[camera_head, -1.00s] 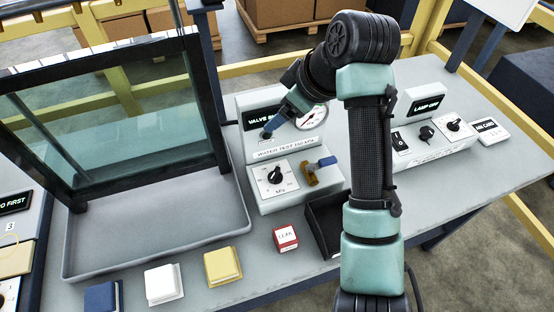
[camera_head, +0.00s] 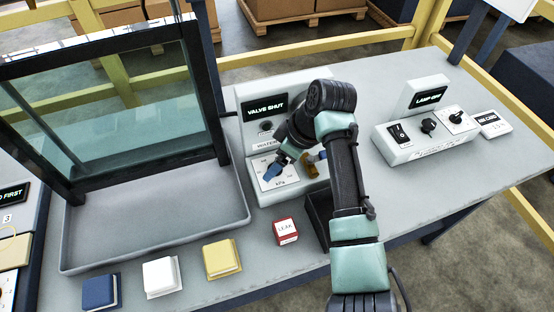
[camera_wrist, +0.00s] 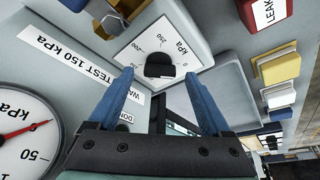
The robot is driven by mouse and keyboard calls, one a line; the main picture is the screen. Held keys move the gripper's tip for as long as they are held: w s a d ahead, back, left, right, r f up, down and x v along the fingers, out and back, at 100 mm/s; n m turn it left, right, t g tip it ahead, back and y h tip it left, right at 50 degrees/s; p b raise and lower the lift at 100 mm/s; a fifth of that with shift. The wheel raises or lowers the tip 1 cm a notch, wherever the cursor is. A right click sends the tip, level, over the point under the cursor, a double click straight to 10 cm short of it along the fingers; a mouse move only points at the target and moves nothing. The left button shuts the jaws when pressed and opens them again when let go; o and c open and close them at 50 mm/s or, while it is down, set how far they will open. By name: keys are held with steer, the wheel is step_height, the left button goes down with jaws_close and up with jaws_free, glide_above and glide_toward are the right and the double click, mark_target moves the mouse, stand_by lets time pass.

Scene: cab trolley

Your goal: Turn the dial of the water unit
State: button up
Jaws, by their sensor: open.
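The water unit (camera_head: 243,92) stands at the middle back of the bench, with a display reading VALVE SHUT. Its black dial (camera_wrist: 159,66) sits on a white kPa scale plate (camera_wrist: 185,45), which also shows in the head view (camera_head: 265,184). My gripper (camera_wrist: 165,84) is open, its two blue fingers apart on either side of the dial as seen from the wrist; whether they touch it I cannot tell. In the head view my gripper (camera_head: 277,168) is over the plate and hides the dial. The brass valve with its blue handle (camera_head: 314,162) is partly hidden by my arm.
A gauge (camera_wrist: 25,130) with a red needle shows in the wrist view. A glass panel stands in a grey tray (camera_head: 240,208) at left. A red LEAK block (camera_head: 287,232), a black bin (camera_head: 318,222) and yellow, white and blue blocks lie in front. A lamp unit (camera_head: 400,152) stands at right.

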steer(key=shift+a+f, duration=0.15)
steer(key=shift+f, duration=0.25)
steer(key=shift+w, duration=0.1)
steer(key=shift+c, duration=0.3)
jaws_close()
steer(key=shift+r+p, duration=0.1)
steer(key=shift+p, duration=0.25)
